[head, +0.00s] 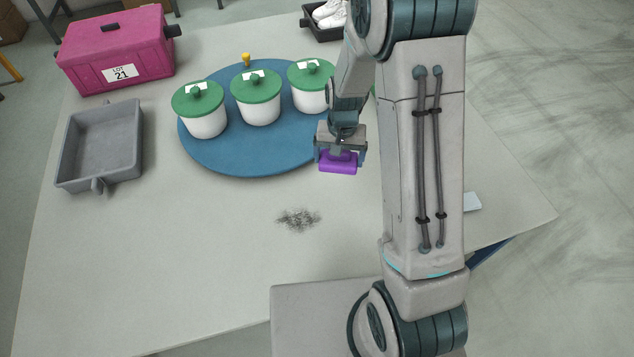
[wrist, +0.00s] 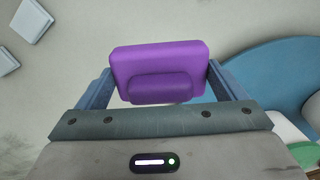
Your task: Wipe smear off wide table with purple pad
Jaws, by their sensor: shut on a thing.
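The purple pad (head: 338,163) is held between the two fingers of my gripper (head: 341,155), above the table near the front right edge of the blue round board. In the wrist view the pad (wrist: 160,62) sits between the fingers of my gripper (wrist: 165,88), its wide face outward. The smear (head: 298,219) is a dark grey, scratchy patch on the wide table (head: 210,265), lower left of the pad in the head view. The pad appears clear of the table. The smear does not show in the wrist view.
Several white pots with green lids (head: 259,97) stand on the blue round board (head: 235,160). A grey tray (head: 134,140) and a magenta case (head: 115,50) are at the left. A black tray with white shoes (head: 318,30) is at the back. The table around the smear is clear.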

